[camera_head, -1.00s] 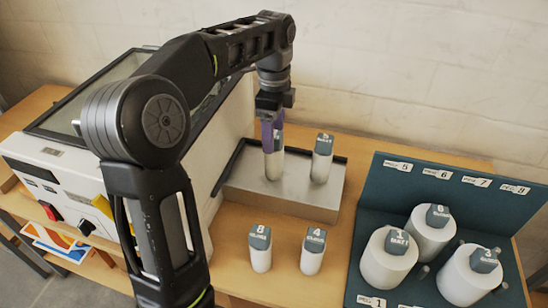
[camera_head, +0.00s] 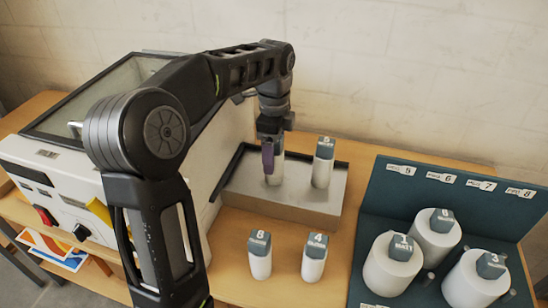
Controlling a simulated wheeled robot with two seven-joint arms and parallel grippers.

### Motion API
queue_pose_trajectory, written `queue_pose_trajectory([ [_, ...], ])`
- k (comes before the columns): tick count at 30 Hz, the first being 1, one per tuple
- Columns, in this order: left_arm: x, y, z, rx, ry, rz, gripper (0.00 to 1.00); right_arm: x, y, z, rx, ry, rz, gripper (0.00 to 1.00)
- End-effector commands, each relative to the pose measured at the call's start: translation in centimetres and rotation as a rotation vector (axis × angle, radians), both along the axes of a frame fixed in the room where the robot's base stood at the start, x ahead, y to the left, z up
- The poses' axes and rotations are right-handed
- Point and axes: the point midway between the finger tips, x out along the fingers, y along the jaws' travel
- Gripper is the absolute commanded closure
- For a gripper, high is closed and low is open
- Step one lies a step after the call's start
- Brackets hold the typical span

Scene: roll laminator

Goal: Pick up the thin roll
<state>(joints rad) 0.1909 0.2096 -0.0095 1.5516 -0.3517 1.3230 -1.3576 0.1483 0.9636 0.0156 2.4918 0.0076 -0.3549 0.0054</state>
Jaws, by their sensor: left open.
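Several thin white rolls with grey tags stand upright. One thin roll (camera_head: 276,170) is on the left of the grey metal tray (camera_head: 237,190), and another thin roll (camera_head: 322,165) is to its right. Thin roll 8 (camera_head: 260,260) and thin roll 4 (camera_head: 314,262) stand on the table in front of the tray. My left gripper (camera_head: 270,155) is open and points down at the top of the left roll on the tray. One purple finger shows in front of that roll; the other finger is hidden, so I cannot tell if they touch it. My right gripper is out of view.
A teal rack (camera_head: 465,205) on the right holds three thick rolls, one being the thick roll (camera_head: 390,268). The white laminator (camera_head: 75,180) stands at the left, partly behind my left arm. Bare wooden table (camera_head: 225,235) shows between them.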

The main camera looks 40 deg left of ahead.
Motion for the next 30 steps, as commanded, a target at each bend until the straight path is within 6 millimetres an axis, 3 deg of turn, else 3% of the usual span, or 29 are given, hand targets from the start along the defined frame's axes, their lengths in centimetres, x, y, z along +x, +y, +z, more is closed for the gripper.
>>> queue_pose_trajectory([
  [13,0.01,-0.02,0.01,0.0,0.0,0.0,0.29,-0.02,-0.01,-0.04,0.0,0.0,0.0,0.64],
  [30,0.0,-0.02,0.01,0.0,0.001,0.0,0.76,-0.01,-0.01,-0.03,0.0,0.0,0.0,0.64],
])
